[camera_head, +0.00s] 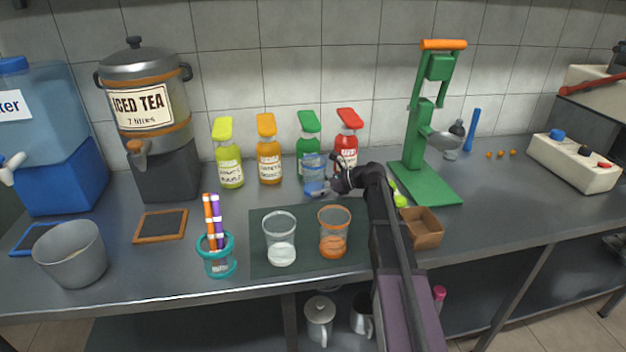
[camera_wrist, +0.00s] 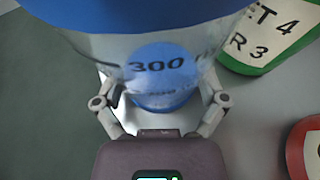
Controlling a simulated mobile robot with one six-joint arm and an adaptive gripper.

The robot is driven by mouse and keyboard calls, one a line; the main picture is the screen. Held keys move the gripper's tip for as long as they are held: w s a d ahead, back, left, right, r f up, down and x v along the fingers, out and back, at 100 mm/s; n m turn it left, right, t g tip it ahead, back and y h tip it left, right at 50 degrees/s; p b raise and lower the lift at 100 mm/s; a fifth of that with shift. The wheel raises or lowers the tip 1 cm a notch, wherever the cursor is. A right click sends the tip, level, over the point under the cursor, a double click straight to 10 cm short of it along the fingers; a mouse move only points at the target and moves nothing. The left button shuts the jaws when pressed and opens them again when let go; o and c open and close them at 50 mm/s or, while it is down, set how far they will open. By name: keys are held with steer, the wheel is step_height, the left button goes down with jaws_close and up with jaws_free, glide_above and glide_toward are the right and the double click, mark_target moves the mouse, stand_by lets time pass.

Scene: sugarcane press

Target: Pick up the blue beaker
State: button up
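In the wrist view the beaker (camera_wrist: 160,62) fills the upper middle, with a "300" mark facing me. My gripper (camera_head: 338,181) is at its right side in the head view. In the wrist view my gripper (camera_wrist: 160,98) has one finger on each side of the beaker. The fingertips are partly hidden by the beaker, so firm contact cannot be told. Whether the beaker's base touches the counter is unclear.
A clear beaker (camera_head: 281,240) and an orange beaker (camera_head: 333,233) stand on the mat (camera_head: 308,262) in front. A brown box (camera_head: 421,228) and green press (camera_head: 432,180) are right.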

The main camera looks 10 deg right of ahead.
steer(key=shift+c, duration=0.5)
steer(key=shift+r, duration=0.15)
